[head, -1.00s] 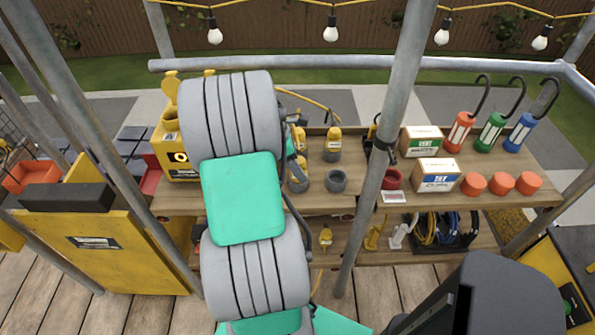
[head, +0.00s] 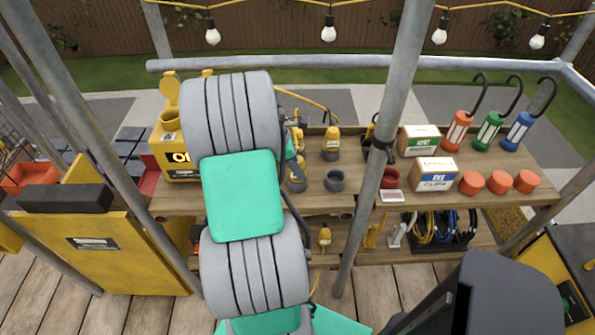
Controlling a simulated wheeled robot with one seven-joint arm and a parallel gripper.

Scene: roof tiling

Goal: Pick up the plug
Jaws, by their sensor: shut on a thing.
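My gripper (head: 297,161) shows only in part beside my arm's upper link, just above the left end of the grey sockets. It is shut on a yellow-and-grey plug (head: 297,174), mostly hidden by the fingers. The plug is low, at or just above a grey socket; I cannot tell if it is seated. Another yellow plug (head: 332,138) stands upright in a grey socket behind. An empty grey socket (head: 335,181) is to the right. A further yellow plug (head: 325,237) shows on the lower shelf.
The wooden shelf (head: 420,200) also holds a red socket (head: 390,178), cardboard boxes (head: 436,174), orange caps (head: 499,183) and hooked lamps (head: 489,131). A scaffold pole (head: 385,130) rises in front. A yellow case (head: 176,158) stands left.

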